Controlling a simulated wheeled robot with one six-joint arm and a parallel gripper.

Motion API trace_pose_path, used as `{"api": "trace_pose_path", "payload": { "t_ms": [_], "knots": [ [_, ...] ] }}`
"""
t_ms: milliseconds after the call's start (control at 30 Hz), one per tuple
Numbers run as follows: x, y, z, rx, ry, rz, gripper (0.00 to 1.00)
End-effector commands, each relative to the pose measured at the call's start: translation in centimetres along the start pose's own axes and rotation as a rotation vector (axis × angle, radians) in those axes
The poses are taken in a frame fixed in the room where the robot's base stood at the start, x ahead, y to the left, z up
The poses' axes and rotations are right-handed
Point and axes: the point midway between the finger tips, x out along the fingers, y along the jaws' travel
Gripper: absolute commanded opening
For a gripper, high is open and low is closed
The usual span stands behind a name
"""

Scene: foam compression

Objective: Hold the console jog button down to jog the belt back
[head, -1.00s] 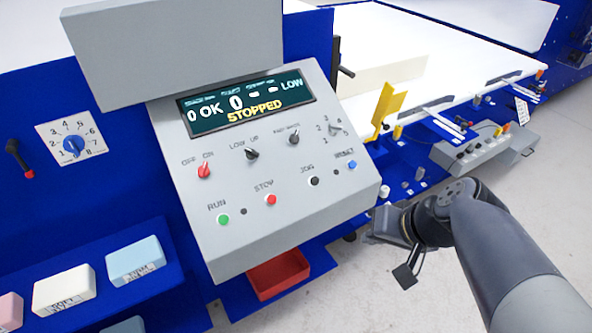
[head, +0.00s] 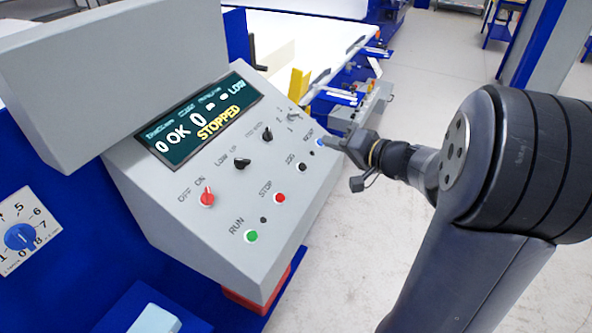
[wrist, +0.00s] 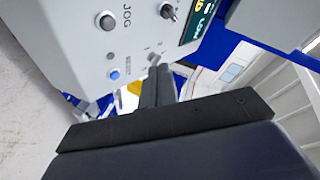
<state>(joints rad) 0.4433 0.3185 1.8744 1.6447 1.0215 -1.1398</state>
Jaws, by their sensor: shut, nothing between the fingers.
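The grey console (head: 215,190) has a sloped panel with a screen (head: 205,120) reading STOPPED. The black jog button (head: 301,167) sits at the panel's right side, and it also shows with its JOG label in the wrist view (wrist: 107,21). My gripper (head: 330,143) is shut and empty, beside the panel's right edge near the blue button (head: 319,142). In the wrist view my gripper (wrist: 154,70) points at the panel, apart from the jog button. The exact gap between the fingertips and the panel is hard to tell.
A red stop button (head: 279,198), a green run button (head: 250,236) and a red on/off switch (head: 207,197) share the panel. A yellow part (head: 299,82) and the white belt (head: 300,45) stand behind it. Grey floor at right is open.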

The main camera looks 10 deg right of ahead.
Motion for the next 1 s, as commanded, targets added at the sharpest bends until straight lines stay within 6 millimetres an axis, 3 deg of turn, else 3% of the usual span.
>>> {"api": "trace_pose_path", "payload": {
  "t_ms": [433,1000],
  "knots": [
    [0.5,0.4,0.4,0.001,-0.002,-0.001,0.00],
    [5.4,4.2,4.2,-0.002,-0.002,-0.001,0.00]
  ]
}}
